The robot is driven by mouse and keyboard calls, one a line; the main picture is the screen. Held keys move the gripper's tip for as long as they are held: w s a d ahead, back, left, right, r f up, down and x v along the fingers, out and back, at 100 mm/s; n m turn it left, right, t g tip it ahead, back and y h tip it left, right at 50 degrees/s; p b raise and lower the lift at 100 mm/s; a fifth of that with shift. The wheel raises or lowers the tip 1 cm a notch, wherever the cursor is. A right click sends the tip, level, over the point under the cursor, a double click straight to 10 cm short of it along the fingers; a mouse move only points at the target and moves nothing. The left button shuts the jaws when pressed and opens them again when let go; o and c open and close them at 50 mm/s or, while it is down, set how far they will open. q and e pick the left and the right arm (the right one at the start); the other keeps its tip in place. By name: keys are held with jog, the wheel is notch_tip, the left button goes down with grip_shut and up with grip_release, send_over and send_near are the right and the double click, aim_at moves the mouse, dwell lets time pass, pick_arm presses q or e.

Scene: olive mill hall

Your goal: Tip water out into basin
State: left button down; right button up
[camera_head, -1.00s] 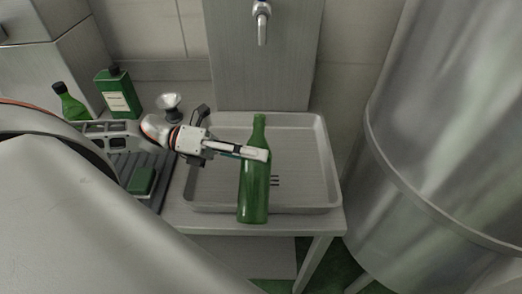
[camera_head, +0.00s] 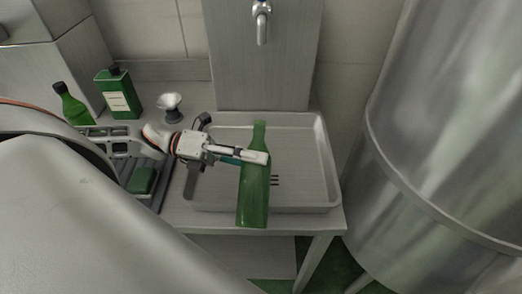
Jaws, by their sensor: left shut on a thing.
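A green glass bottle (camera_head: 253,198) is held by my left gripper (camera_head: 258,157), which is shut around its upper body. The bottle's neck points toward the back of the basin and its base toward the front edge. It looks slightly tilted; no water stream shows at its mouth. The basin (camera_head: 325,165) is a shallow grey metal tray under the bottle, with dark drain slots to the right of the bottle. Whether the bottle touches the basin's front rim cannot be told. My right gripper is not in view.
A tap (camera_head: 262,24) hangs above the basin's back. To the left stand a green tin (camera_head: 118,97), a small green bottle (camera_head: 72,106) and a metal funnel (camera_head: 171,106). A green sponge (camera_head: 143,181) lies on a dark rack. A large steel tank (camera_head: 445,130) fills the right.

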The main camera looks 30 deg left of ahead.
pick_arm(q)
jog(key=shift+d, duration=0.1)
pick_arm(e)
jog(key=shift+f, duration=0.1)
pick_arm(q)
jog(key=shift+f, duration=0.15)
jog(key=shift+s+n+b, duration=0.1)
jog(key=shift+n+b, duration=0.2)
jog(key=shift+b, duration=0.05)
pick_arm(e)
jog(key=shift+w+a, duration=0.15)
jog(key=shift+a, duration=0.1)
pick_arm(q)
jog(key=shift+f, duration=0.2)
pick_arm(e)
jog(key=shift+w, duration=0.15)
pick_arm(q)
jog(key=shift+f+n+b, duration=0.15)
jog(key=shift+n+b, duration=0.15)
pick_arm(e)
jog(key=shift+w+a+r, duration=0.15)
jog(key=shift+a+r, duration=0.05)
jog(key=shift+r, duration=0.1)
pick_arm(q)
jog(key=shift+f, duration=0.1)
